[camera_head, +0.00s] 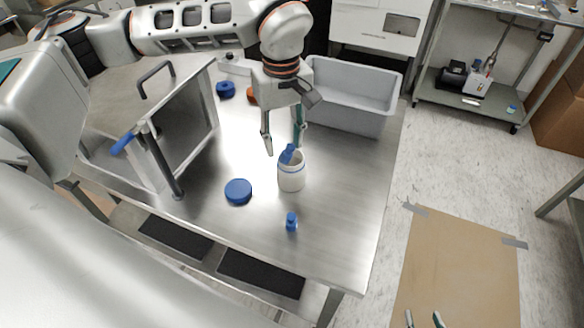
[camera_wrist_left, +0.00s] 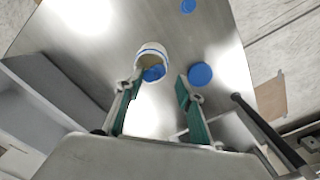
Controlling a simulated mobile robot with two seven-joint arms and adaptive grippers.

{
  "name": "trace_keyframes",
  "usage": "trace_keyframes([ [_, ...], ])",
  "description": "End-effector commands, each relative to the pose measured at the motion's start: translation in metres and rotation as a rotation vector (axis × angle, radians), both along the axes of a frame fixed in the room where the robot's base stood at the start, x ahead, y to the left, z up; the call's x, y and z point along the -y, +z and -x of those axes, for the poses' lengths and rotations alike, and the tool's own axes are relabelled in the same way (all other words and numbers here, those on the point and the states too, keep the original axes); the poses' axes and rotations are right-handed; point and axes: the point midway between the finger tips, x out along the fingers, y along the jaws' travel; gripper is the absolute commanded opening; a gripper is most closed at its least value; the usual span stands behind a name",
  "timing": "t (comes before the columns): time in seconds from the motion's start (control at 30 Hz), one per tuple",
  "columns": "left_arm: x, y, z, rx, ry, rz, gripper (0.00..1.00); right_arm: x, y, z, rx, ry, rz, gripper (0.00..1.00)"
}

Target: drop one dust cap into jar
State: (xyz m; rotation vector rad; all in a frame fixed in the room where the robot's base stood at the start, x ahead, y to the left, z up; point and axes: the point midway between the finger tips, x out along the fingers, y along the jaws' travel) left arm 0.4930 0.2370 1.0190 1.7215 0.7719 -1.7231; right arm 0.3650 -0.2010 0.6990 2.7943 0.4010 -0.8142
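A white jar (camera_head: 291,179) with a blue band stands open on the steel table. A blue dust cap (camera_head: 287,154) shows at its mouth, overlapping the rim in the head view. In the left wrist view this cap (camera_wrist_left: 153,73) appears at the near side of the opening; whether it rests inside or hangs at the rim is unclear. Another small blue cap (camera_head: 291,222) stands nearer the table's front edge. My left gripper (camera_head: 283,145) is open above and behind the jar, its fingers apart with nothing between them. My right gripper (camera_head: 425,319) is open at the bottom edge, only its fingertips showing.
A round blue lid (camera_head: 238,191) lies left of the jar. A metal box with an open door (camera_head: 158,160) stands at left. A grey bin (camera_head: 350,95) is behind right. Blue (camera_head: 226,89) and orange (camera_head: 252,96) items sit farther back. The table right of the jar is clear.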

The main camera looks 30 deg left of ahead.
Motion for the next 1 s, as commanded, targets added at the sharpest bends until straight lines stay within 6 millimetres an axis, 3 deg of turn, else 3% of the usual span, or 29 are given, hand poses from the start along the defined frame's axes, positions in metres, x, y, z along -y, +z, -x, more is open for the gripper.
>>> trace_keyframes([
  [0.37, 0.0, 0.006, -0.001, 0.002, 0.0, 0.001, 0.36, 0.002, -0.004, 0.003, -0.01, -0.004, 0.004, 0.4],
  [0.47, 0.0, 0.018, -0.001, 0.004, 0.001, 0.001, 0.36, 0.002, -0.004, 0.002, -0.008, -0.003, 0.003, 0.4],
  [0.8, 0.0, 0.086, -0.001, 0.006, 0.002, 0.0, 0.36, 0.001, -0.003, 0.001, -0.006, -0.003, 0.001, 0.4],
  [1.0, 0.0, 0.112, -0.001, 0.002, 0.001, -0.001, 0.36, 0.001, -0.003, 0.001, -0.006, -0.003, 0.001, 0.4],
])
